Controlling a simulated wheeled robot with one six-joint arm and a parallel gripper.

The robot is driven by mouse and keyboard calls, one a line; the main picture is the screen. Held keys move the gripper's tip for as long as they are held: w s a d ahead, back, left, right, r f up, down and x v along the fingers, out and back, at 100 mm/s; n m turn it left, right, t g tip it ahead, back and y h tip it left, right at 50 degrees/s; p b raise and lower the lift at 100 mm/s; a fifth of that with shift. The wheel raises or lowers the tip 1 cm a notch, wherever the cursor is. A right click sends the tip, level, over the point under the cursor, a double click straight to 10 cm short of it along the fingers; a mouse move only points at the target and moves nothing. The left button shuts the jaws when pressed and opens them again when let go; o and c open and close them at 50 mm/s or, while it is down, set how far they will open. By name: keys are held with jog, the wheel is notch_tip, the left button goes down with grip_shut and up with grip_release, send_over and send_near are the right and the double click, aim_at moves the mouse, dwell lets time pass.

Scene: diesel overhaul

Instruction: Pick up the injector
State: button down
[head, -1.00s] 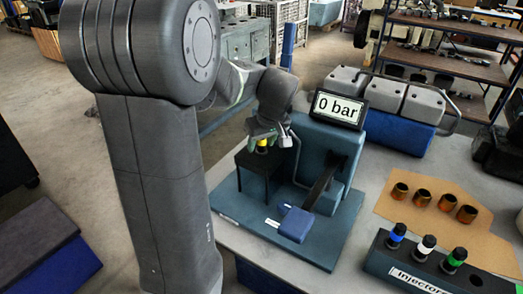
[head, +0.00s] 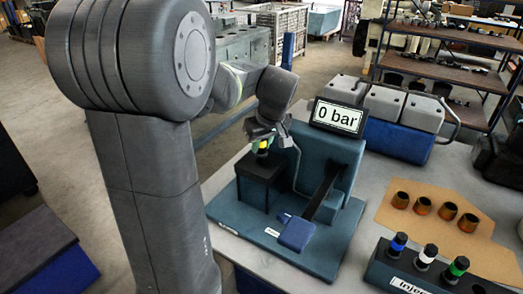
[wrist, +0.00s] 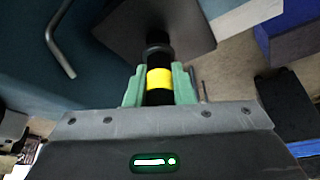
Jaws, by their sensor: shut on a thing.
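The injector with a yellow band (head: 263,146) stands upright at the black block (head: 258,168) on the blue test stand. My gripper (head: 263,140) is around its upper part, above the block. In the wrist view the yellow-banded injector (wrist: 159,80) sits between the green fingers of my gripper (wrist: 160,84), which are shut on it. Its dark body runs on to the dark square top of the block (wrist: 185,25). Whether its lower end is inside the block is hidden.
The stand has a display reading 0 bar (head: 338,116) and a lever with a blue handle (head: 297,233). A rack (head: 405,270) holds injectors with blue, white and green bands. Several copper-coloured sleeves (head: 423,206) lie on a brown sheet (head: 390,216).

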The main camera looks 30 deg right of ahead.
notch_tip(320, 180, up, 16)
jog(key=shift+f, duration=0.15)
dwell(0.3)
jog(key=c, duration=1.9)
grip_release()
jog(key=shift+c, duration=0.2)
grip_shut()
